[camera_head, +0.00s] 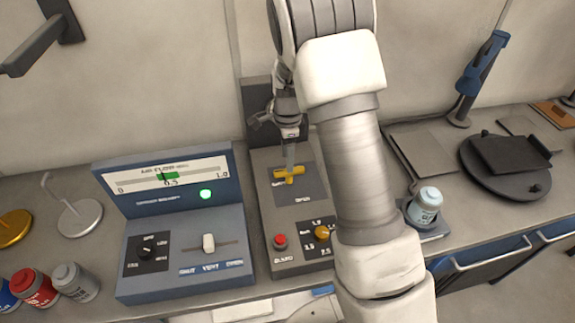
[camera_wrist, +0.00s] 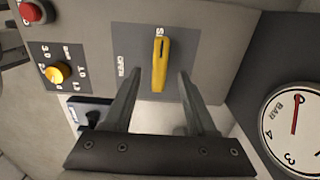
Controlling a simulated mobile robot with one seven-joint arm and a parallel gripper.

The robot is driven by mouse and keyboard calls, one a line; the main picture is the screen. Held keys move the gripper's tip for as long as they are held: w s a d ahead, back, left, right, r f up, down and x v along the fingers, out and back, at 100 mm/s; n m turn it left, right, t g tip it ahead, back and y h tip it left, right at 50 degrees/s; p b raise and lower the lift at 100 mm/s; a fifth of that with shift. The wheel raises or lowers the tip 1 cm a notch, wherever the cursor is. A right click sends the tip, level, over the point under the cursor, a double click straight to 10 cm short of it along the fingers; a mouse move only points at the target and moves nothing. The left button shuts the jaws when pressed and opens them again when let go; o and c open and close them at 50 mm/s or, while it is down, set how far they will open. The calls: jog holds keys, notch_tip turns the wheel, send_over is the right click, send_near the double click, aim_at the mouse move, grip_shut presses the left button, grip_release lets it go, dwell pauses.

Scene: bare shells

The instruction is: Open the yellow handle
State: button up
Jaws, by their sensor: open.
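The yellow handle (camera_head: 289,174) sits on a dark square plate on the grey control panel (camera_head: 262,215). In the head view it lies roughly crosswise, left to right. In the wrist view the yellow handle (camera_wrist: 160,64) points toward my gripper, with lettering at its far end and "OPEN" to its left. My gripper (camera_wrist: 158,80) is open, with one finger on each side of the handle's near end. Whether the fingers touch the handle cannot be told. In the head view my gripper (camera_head: 289,155) comes down over the handle, and my arm hides the panel's right side.
A blue console (camera_head: 185,250) with a slider stands left of the panel. A red button (camera_wrist: 33,12) and a yellow knob (camera_wrist: 58,73) are on the panel. A gauge (camera_wrist: 295,125) is at right in the wrist view. A pale blue jar (camera_head: 425,205) stands right of my arm.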

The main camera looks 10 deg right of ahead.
aim_at(289, 176)
jog(key=shift+f, duration=2.1)
grip_shut()
